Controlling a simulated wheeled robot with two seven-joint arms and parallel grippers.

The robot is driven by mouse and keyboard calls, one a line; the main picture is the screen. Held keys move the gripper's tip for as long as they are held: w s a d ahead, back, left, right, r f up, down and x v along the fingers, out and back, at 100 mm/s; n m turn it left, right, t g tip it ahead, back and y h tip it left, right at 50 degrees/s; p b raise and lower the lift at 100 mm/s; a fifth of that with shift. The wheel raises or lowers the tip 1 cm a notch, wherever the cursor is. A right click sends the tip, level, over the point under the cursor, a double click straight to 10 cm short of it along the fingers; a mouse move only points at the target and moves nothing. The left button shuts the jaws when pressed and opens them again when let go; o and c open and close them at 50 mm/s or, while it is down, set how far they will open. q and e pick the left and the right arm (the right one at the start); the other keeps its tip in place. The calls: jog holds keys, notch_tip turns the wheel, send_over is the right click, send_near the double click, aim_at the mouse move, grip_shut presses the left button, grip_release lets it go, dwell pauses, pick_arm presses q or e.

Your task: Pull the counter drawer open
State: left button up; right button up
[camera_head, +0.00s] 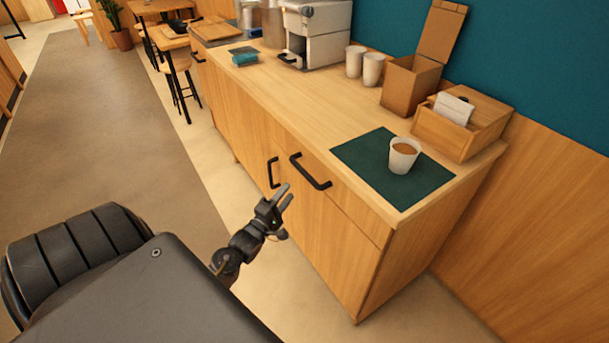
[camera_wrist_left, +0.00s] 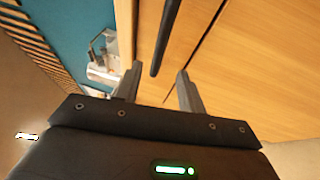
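The counter drawer (camera_head: 347,203) is the wooden front below the right part of the counter top, and it looks shut. Its black bar handle (camera_head: 311,172) runs slantwise across the upper left of that front. My left gripper (camera_head: 283,195) is in front of the counter, a little below and left of the handle. In the left wrist view, its two fingers (camera_wrist_left: 157,85) are apart, and the dark handle (camera_wrist_left: 166,38) shows beyond and between them. The fingers look empty, and the handle seems apart from them. My right gripper is not in view.
A second black handle (camera_head: 273,172) is on the cabinet door to the left. A white cup (camera_head: 404,156) with brown contents stands on a green mat (camera_head: 357,152) above the drawer. A wooden box (camera_head: 463,135) and a coffee machine (camera_head: 318,35) stand farther back. The floor before the counter is clear.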

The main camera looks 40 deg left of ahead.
aim_at(304, 170)
pick_arm(q)
jog(key=w, duration=0.3)
jog(key=w+r, duration=0.1)
jog(key=w, duration=0.3)
jog(key=w+a+r, duration=0.1)
jog(key=w, duration=0.2)
jog(key=shift+w+a, duration=0.1)
jog(key=shift+w, duration=0.25)
grip_shut()
jog(key=shift+p, duration=0.3)
